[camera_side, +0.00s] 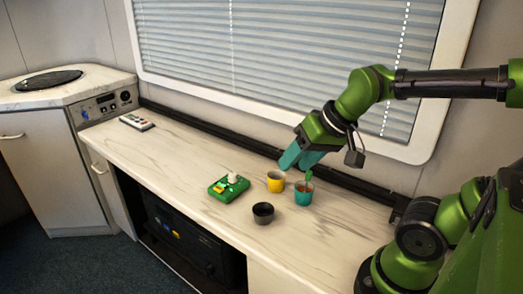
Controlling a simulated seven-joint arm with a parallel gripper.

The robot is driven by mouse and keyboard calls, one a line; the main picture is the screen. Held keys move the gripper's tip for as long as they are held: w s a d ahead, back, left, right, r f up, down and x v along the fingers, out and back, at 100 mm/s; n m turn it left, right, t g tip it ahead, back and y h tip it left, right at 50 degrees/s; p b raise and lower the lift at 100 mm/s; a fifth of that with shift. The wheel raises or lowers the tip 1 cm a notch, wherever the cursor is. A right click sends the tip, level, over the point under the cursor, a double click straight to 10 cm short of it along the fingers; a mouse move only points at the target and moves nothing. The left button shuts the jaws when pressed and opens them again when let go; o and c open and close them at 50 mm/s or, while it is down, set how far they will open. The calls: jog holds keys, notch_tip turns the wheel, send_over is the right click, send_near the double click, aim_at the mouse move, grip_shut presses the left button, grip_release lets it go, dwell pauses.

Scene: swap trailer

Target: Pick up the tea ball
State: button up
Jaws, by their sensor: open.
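My gripper (296,164) has teal fingers pointing down and to the left. It is open, with nothing visible between the fingers, and it appears above and behind the cups. A teal cup (304,197) stands upright on the counter with something brownish inside. A small green piece (309,176) sticks up out of this cup, just below the fingers in the picture. It may be the handle of the tea ball; the ball itself is hidden or too small to make out. I cannot tell how far the fingers are from it.
A yellow cup (276,181) stands left of the teal cup, and a dark cup (263,213) in front. A green board (229,188) with a small white object lies further left. A remote-like device (136,122) lies at the far left. The counter (190,165) between is clear.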

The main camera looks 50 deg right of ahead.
jog(key=w+d+m+g+h, duration=0.1)
jog(key=w+d+m+g, duration=0.15)
jog(key=d+m, duration=0.25)
jog(key=w+d+m+g, duration=0.1)
jog(key=w+d+m, duration=0.25)
jog(key=d, duration=0.25)
jog(key=m+g, duration=0.3)
jog(key=m, duration=1)
send_over(310, 172)
notch_tip(310, 172, down, 16)
jog(key=shift+w+f, duration=0.1)
jog(key=shift+f, duration=0.15)
jog(key=shift+c, duration=0.3)
grip_shut()
